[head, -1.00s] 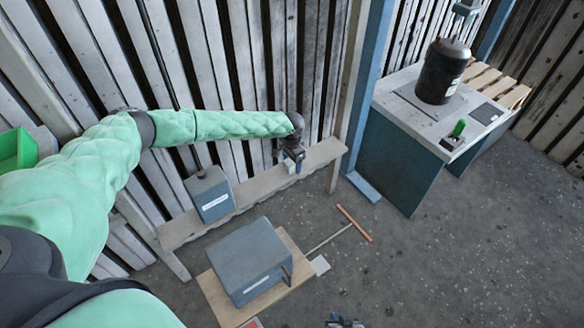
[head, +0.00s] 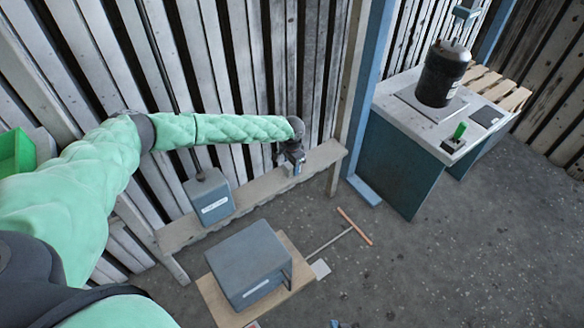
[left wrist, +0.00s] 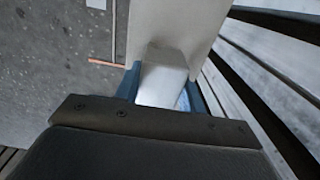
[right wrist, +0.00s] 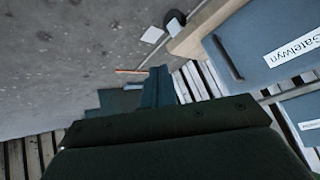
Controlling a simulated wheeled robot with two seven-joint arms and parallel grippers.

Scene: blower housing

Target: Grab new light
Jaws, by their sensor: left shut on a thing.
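A small whitish block (left wrist: 163,78), which may be the new light, stands at the end of the wooden bench (head: 250,197). My left gripper (head: 294,167) is at the bench by the wall. In the left wrist view its blue fingers are on both sides of the block, shut on it. In the head view the block is mostly hidden by the gripper. My right gripper (right wrist: 158,86) shows in the right wrist view with its fingers close together and nothing visible between them.
A grey labelled box (head: 210,199) stands on the bench. A larger grey box (head: 250,262) sits on a wooden board (head: 212,298). A broom-like tool (head: 354,226) lies on the floor. A teal table (head: 400,165) carries a black canister (head: 442,75). Floor at right is clear.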

